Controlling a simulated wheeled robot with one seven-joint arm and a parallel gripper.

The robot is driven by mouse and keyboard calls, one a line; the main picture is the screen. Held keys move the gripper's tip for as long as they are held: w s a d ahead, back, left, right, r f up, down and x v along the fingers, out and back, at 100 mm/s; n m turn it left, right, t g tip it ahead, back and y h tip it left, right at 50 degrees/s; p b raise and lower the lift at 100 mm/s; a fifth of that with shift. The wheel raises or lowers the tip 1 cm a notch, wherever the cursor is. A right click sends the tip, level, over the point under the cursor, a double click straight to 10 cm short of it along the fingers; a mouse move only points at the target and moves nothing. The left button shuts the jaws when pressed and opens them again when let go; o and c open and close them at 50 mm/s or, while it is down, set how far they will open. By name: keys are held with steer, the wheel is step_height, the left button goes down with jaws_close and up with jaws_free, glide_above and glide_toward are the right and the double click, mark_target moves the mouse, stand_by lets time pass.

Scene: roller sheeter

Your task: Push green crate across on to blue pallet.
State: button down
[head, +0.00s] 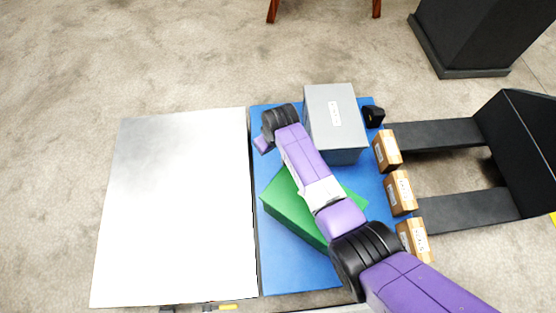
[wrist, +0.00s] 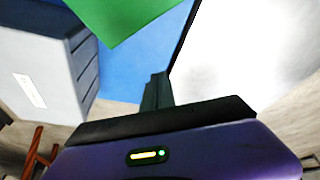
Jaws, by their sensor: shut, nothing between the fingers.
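The green crate (head: 285,205) sits turned at an angle on the blue pallet (head: 300,280), under my arm, which hides part of it. Its left corner lies close to the pallet's left edge. In the wrist view a green corner of the crate (wrist: 125,15) shows at the top, over the blue pallet (wrist: 130,70). My gripper (wrist: 157,80) is shut and empty, its dark fingers pointing toward the pallet near its seam with the pale sheet. The fingers look apart from the crate. In the head view the fingertips are not clearly visible.
A grey box (head: 335,115) stands at the pallet's back, beyond the crate. A bare silver platform (head: 180,205) adjoins the pallet's left edge. Wooden blocks (head: 387,150) line the right side, beside black forks (head: 435,135). A small black object (head: 373,115) sits at the back right corner.

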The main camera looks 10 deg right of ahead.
step_height(320, 180, up, 4)
steer(key=g+h, duration=0.1)
steer(key=g, duration=0.2)
steer(key=s+d+f+n+b, duration=0.1)
steer(key=s+f, duration=0.3)
steer(key=f, duration=0.5)
steer(key=shift+d+f+b, duration=0.2)
steer(key=shift+d+b, duration=0.45)
steer(key=shift+b, duration=0.15)
steer(key=shift+w, duration=0.1)
